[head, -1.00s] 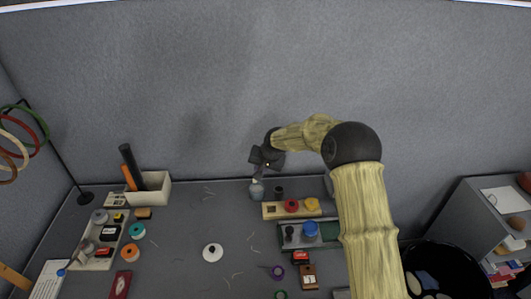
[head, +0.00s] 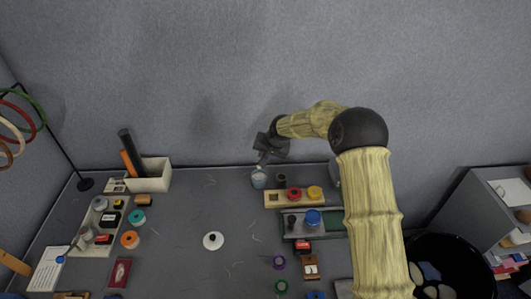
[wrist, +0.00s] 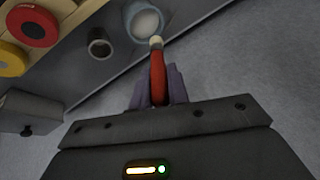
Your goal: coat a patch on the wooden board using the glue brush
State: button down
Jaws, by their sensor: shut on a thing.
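My gripper (head: 270,148) is near the back wall, above the grey-blue glue jar (head: 259,182). It is shut on the glue brush, whose red handle (wrist: 157,75) points away from the wrist camera. The brush's pale tip (wrist: 155,42) overlaps the rim of the jar (wrist: 146,22) in the wrist view. Pale stuff shows inside the jar. In the head view the brush tip seems just above the jar mouth; I cannot tell if it touches. I cannot surely make out the wooden board.
A wooden rack (head: 273,199) with red and yellow pots stands right of the jar, beside a small dark cup (head: 281,179). A green tray (head: 332,224) lies in front.

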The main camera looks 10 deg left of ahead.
jog(key=shift+a+f+b, duration=0.1)
jog(key=shift+f+b, duration=0.85)
jog(key=shift+f, duration=1.05)
jog(key=shift+s+f+b, duration=0.1)
jog(key=shift+f+b, duration=0.3)
jog(key=shift+f, duration=0.25)
dwell(0.9)
jog(key=shift+r, duration=0.1)
jog(key=shift+r+p, duration=2.1)
jog(key=shift+r, duration=1.4)
